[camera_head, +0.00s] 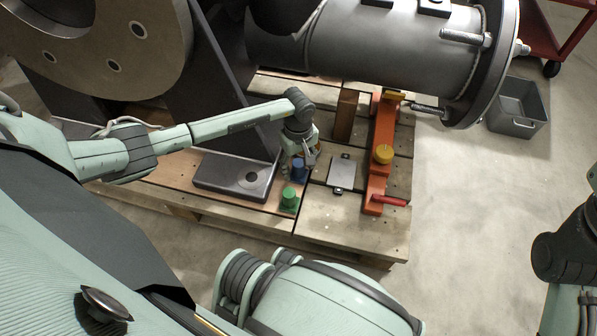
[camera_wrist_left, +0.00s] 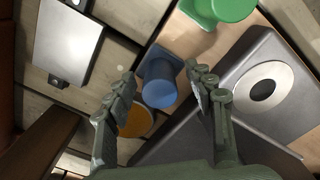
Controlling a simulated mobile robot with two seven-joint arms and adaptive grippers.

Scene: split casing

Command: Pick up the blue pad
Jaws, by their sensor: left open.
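The blue pad (camera_head: 299,171) is a small upright cylinder with a base, standing on the wooden pallet between the green pad and my left gripper. It also shows in the left wrist view (camera_wrist_left: 160,85), end-on between the fingers. My left gripper (camera_head: 303,162) points down at the blue pad. In the left wrist view its two fingers (camera_wrist_left: 161,76) are spread on either side of the pad, with a visible gap to each; I cannot tell the height difference exactly. My right gripper is not in view.
A green pad (camera_head: 289,198) stands close in front. A dark bracket foot (camera_head: 235,177) is at left. An orange-yellow disc (camera_wrist_left: 136,121) shows near the left finger.

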